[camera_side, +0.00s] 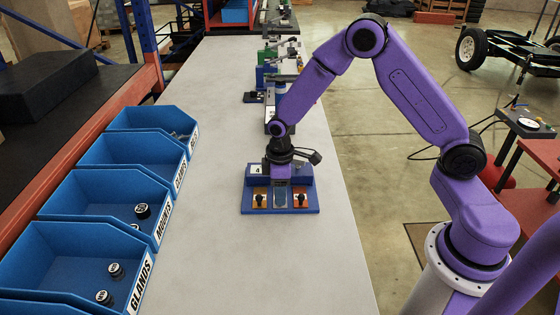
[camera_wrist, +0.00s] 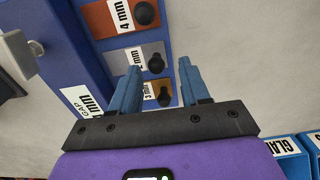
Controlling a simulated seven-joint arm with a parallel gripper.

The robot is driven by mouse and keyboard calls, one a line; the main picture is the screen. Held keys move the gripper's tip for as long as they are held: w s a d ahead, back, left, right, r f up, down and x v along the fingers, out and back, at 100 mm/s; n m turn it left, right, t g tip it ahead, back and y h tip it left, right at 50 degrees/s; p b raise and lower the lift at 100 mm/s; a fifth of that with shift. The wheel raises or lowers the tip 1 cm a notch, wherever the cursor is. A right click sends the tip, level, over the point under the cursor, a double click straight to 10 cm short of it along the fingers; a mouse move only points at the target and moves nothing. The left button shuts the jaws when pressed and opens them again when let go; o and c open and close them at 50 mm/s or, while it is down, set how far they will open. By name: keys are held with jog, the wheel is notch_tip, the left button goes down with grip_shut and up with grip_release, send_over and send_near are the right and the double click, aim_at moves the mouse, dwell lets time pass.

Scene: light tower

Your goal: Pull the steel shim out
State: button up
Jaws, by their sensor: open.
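The steel shim is the grey plate (camera_wrist: 124,60) in the middle slot of a blue holder. It has a black knob and a white label whose number I cannot read surely. In the side view its grey plate (camera_side: 280,200) shows at the front of the holder (camera_side: 308,209). My gripper (camera_wrist: 158,67) is open and empty. In the wrist view its two blue fingers lie on either side of the steel shim's knob. In the side view my gripper (camera_side: 281,186) hangs low over the holder. I cannot tell how far the fingertips are above the shim.
A copper-coloured 4 mm shim (camera_wrist: 98,22) and a brass-coloured shim (camera_wrist: 150,97) flank the steel one closely, both with black knobs. A raised block with a gap label (camera_wrist: 78,97) stands behind. Blue bins (camera_side: 100,237) line the left; the near bench (camera_side: 240,270) is clear.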

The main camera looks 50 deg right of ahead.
notch_tip(320, 180, up, 16)
dwell(0.5)
jog(key=shift+s+a, duration=0.1)
jog(key=s+r+n, duration=0.1)
jog(key=s+n, duration=0.2)
jog(key=s, duration=2.5)
jog(key=shift+s+d+n, duration=0.2)
jog(key=shift+n, duration=0.1)
